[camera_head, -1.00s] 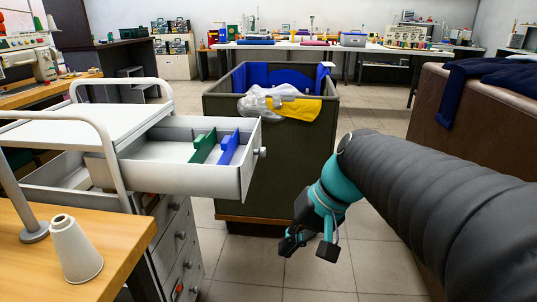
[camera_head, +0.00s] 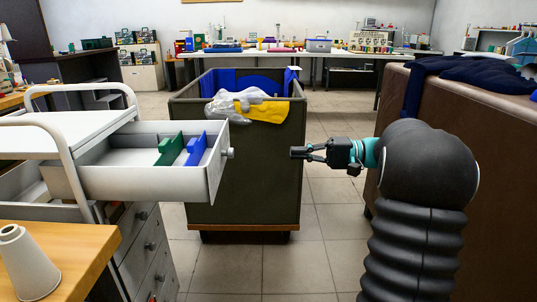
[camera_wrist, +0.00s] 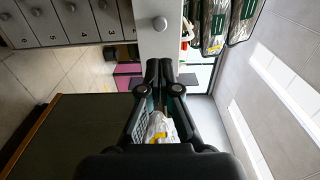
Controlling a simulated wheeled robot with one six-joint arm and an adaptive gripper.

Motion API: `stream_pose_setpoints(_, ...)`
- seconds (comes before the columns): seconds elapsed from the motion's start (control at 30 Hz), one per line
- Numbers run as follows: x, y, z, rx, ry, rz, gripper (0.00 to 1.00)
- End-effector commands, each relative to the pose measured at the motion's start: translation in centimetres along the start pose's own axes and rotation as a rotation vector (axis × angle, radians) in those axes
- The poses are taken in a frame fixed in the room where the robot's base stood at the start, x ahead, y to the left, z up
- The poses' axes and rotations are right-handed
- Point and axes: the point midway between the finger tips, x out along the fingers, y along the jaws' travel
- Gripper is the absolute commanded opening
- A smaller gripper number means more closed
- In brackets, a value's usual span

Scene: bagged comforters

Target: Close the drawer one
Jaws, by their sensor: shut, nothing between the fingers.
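The open top drawer (camera_head: 150,182) of the white cart sticks out to the right, with a green piece (camera_head: 169,149) and a blue piece (camera_head: 197,149) standing inside. Its round grey knob (camera_head: 229,153) is on the right-hand front face. My gripper (camera_head: 297,152) is shut and empty, held level and pointing left at about the knob's height, with a gap between them in the picture. In the wrist view the closed fingertips (camera_wrist: 160,66) point at the white drawer front (camera_wrist: 150,42) and its knob (camera_wrist: 160,24); no contact shows.
A dark bin (camera_head: 247,185) with a yellow and clear bag (camera_head: 260,110) stands behind the gap. A brown container (camera_head: 475,120) with dark cloth is at right. A wooden table (camera_head: 70,250) with a white cone (camera_head: 27,264) is at lower left. Tiled floor (camera_head: 325,230) is free between.

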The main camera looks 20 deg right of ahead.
Motion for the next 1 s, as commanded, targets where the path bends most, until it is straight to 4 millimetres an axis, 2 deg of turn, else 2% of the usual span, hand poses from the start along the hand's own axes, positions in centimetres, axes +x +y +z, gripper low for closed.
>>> stream_pose_setpoints(0.6,10.7,-0.1,0.1,0.001,-0.003,0.003,0.00)
stream_pose_setpoints(0.8,12.8,0.0,0.1,0.001,-0.003,0.003,0.00)
stream_pose_setpoints(1.0,13.5,0.0,0.1,0.001,0.000,0.003,0.00)
